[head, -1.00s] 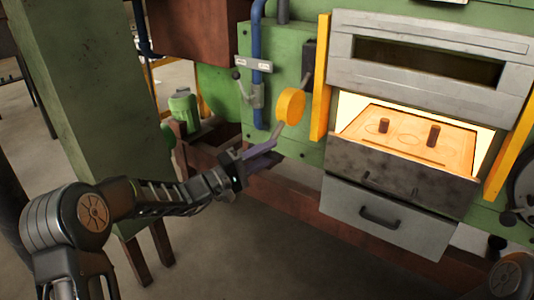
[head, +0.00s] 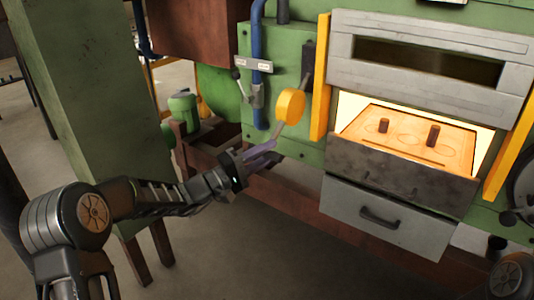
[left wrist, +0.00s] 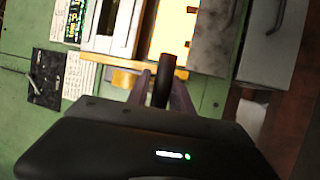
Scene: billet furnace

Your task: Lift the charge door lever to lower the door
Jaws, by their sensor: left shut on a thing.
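The charge door lever (head: 300,97) is a slanted dark rod with a round yellow weight, on the green panel left of the furnace. My left gripper (head: 268,148) is shut on the lever's lower end, below the yellow weight. In the left wrist view, a dark rod (left wrist: 163,82) stands between the two purple-grey fingers. The grey charge door (head: 430,50), with a dark slot, is raised above the glowing opening. My right gripper is not in view.
Two short billets (head: 433,135) stand on the glowing hearth (head: 405,142). A grey drawer (head: 390,215) with a handle is below. A yellow post (head: 320,80) stands between lever and opening. A green column (head: 90,110) rises near my left arm.

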